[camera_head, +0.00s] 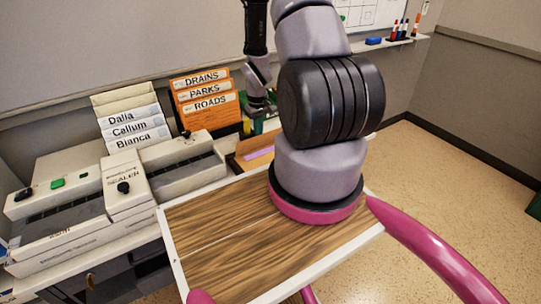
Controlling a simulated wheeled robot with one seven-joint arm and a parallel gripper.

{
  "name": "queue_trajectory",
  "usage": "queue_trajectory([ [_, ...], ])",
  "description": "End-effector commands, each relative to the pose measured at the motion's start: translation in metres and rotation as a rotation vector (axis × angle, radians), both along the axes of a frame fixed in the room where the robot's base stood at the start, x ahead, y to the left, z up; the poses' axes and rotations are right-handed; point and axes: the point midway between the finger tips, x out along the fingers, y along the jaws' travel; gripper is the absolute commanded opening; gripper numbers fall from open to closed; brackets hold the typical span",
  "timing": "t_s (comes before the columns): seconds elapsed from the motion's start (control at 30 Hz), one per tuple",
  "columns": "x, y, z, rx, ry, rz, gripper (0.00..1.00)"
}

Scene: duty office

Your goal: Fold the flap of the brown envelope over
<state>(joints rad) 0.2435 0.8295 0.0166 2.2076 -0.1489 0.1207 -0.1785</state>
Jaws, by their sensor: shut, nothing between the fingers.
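A brown piece (252,143) with a purple strip lies on the counter behind my arm. It may be the brown envelope, but my arm covers much of it and I cannot make out a flap. My gripper (262,108) hangs down above and behind this piece, near the orange files. It looks small and dark, with its fingertips hard to make out, and it is shut with nothing visible in it. I cannot tell whether it touches anything.
An envelope sealer (125,187) and other pale machines stand on the counter at left. White name files (133,125) and orange files (206,100) stand behind them. Markers (400,28) sit on the whiteboard ledge.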

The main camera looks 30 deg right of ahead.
Motion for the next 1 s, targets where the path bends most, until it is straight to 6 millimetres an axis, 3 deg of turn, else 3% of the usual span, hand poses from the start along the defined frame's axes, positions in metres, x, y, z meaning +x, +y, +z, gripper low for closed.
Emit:
queue_trajectory([
  [0.43, -0.018, -0.001, -0.002, 0.0, 0.002, -0.001, 0.0],
  [1.0, -0.027, -0.001, -0.004, 0.0, 0.001, 0.0, 0.0],
])
